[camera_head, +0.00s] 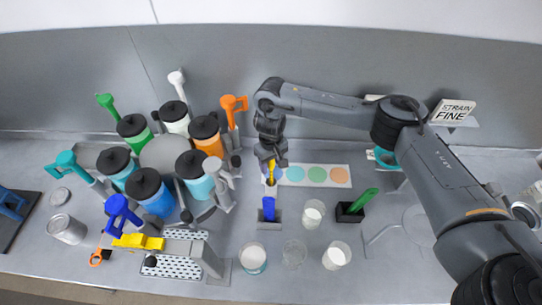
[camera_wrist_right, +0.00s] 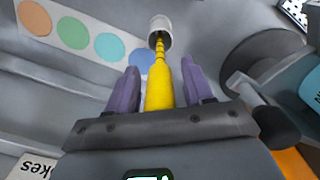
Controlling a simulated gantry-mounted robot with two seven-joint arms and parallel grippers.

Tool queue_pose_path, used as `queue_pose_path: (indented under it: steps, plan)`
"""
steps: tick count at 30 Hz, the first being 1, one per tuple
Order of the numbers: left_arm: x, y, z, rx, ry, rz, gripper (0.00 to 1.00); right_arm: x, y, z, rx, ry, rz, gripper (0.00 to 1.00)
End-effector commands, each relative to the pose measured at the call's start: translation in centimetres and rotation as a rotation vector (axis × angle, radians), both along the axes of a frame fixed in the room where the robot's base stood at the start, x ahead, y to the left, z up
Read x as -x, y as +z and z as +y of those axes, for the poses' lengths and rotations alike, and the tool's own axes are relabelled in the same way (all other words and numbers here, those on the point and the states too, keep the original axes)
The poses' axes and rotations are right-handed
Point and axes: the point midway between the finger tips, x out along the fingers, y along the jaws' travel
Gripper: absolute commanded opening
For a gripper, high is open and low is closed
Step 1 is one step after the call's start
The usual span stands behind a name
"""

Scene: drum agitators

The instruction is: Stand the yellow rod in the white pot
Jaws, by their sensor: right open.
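The yellow rod (camera_head: 271,170) stands upright near the middle of the bench in the head view. In the right wrist view the rod (camera_wrist_right: 160,85) runs between my gripper's two purple fingers, and its narrow far end is inside the mouth of the white pot (camera_wrist_right: 160,32). In the head view the white pot (camera_head: 271,188) shows just below my right gripper (camera_head: 270,162). My right gripper (camera_wrist_right: 160,88) is open, its fingers on either side of the rod with small gaps. How deep the rod sits is hidden. My left gripper is not in view.
A strip with coloured circles (camera_head: 318,175) lies right of the pot. A blue-handled tool in a grey holder (camera_head: 265,226) stands in front. White cups (camera_head: 313,213) and a black block with a green tool (camera_head: 350,211) are to the right. The paint-drum carousel (camera_head: 165,152) is left.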

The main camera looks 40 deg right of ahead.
Motion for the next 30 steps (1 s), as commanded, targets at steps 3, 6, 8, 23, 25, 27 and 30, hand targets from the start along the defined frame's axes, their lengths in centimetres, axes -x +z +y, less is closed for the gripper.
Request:
queue_pose_path:
  steps: [3,6,8,23,25,27,30]
  plan:
    - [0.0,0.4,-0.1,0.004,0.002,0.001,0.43,-0.1,1.2,0.0,0.000,0.001,-0.003,0.52]
    - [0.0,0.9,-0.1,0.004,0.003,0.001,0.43,-0.1,2.7,0.0,0.002,0.002,-0.005,0.52]
    - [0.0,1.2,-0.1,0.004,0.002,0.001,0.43,-0.2,3.8,-0.1,0.002,0.001,-0.005,0.52]
    - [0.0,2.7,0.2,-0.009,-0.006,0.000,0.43,-0.2,11.3,0.0,0.000,0.002,-0.003,0.52]
    - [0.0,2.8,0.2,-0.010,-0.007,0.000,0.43,-0.1,11.7,0.0,0.000,0.001,-0.001,0.52]
    - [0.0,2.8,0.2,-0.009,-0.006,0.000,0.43,-0.1,11.9,0.0,0.000,0.001,-0.001,0.52]
    - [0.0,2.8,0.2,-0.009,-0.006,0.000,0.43,-0.1,12.1,0.0,0.000,0.000,-0.001,0.52]
